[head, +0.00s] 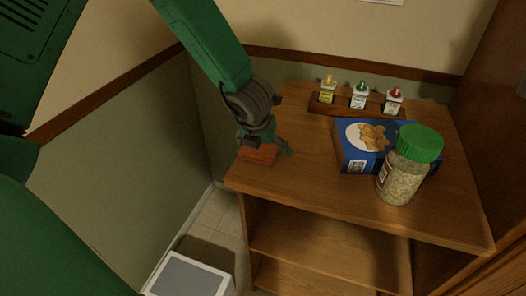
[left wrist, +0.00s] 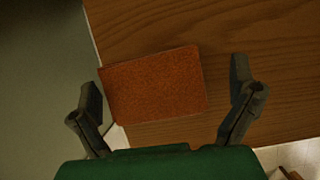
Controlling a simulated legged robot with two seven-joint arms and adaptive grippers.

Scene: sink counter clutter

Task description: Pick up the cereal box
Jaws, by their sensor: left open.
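The cereal box (head: 362,143) is a blue box with a picture of brown biscuits, lying on the right part of the wooden counter. The jar in front covers part of its right side. My left gripper (head: 264,147) is open at the counter's left edge, well to the left of the box. Its fingers (left wrist: 166,85) stand apart on either side of a flat reddish-brown block (left wrist: 155,85), which also shows under the gripper in the head view (head: 258,156). I cannot tell whether they touch the block. The cereal box is outside the left wrist view. My right gripper is not in view.
A clear jar with a green lid (head: 402,180) stands against the box's front right. A wooden rack (head: 340,108) with three small bottles stands behind the box. Shelves (head: 320,248) are below the counter. A white-rimmed grey object (head: 190,275) is on the floor.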

